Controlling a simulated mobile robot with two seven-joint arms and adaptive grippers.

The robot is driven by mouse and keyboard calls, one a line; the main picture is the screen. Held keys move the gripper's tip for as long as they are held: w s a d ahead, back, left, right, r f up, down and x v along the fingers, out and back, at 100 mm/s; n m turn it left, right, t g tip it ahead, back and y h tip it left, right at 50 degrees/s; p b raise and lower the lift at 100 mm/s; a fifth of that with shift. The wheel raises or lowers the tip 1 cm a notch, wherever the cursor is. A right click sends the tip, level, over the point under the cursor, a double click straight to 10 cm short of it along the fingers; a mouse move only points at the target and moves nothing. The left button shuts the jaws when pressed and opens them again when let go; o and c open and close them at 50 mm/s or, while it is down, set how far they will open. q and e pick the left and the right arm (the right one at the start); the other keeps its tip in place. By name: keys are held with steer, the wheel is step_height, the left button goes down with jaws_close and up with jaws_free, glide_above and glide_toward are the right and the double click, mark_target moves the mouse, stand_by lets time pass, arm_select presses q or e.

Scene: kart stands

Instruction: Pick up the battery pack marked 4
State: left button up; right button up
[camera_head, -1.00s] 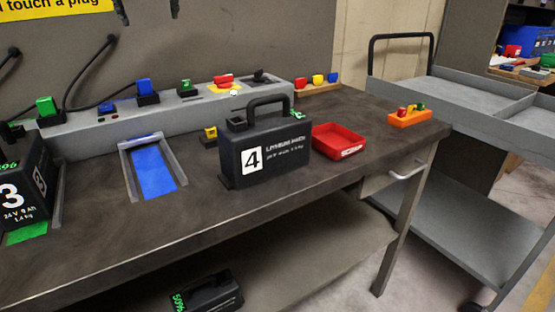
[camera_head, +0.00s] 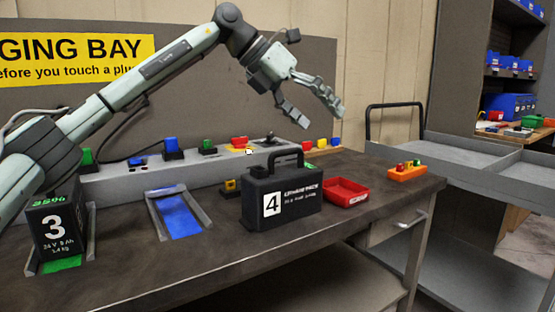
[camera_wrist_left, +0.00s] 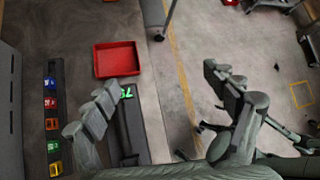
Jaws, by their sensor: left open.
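The battery pack marked 4 (camera_head: 285,202) is a black box with a top handle and a white label. It stands upright on the bench, right of the blue-floored bay. My left gripper (camera_head: 318,112) is open and empty, above and behind the pack, fingers pointing down to the right. In the left wrist view, the open fingers (camera_wrist_left: 160,85) spread over the scene. A dark pack with a green display (camera_wrist_left: 134,125), seemingly the same one, shows partly behind the left finger. My right gripper is not in view.
A red tray (camera_head: 345,191) sits just right of the pack. Pack 3 (camera_head: 55,232) stands in a bay at left. The blue bay (camera_head: 180,217) is empty. A grey charger ledge (camera_head: 125,184) with plugs runs behind. A grey cart (camera_head: 470,155) stands at right.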

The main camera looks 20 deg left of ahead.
mark_target(282, 171)
arm_select(q)
steer(key=s+a+f+y, duration=0.1)
steer(key=a+f, duration=0.1)
steer(key=s+a+f+y, duration=0.1)
steer(key=a+f+y, duration=0.1)
steer(key=a, duration=0.1)
steer(key=s+a+f+m+g+y, duration=0.1)
steer(key=a+f+y, duration=0.1)
steer(key=shift+a, duration=0.35)
steer(key=f, duration=0.2)
steer(key=shift+w+a+f, duration=0.1)
steer(key=shift+w+f, duration=0.2)
steer(key=shift+w, duration=0.05)
steer(key=x, duration=0.5)
steer(key=shift+w+f, duration=0.15)
steer(key=shift+w, duration=0.1)
steer(key=c, duration=1.9)
steer(key=shift+r, duration=0.25)
steer(key=shift+c, duration=0.3)
steer(key=shift+r, duration=0.1)
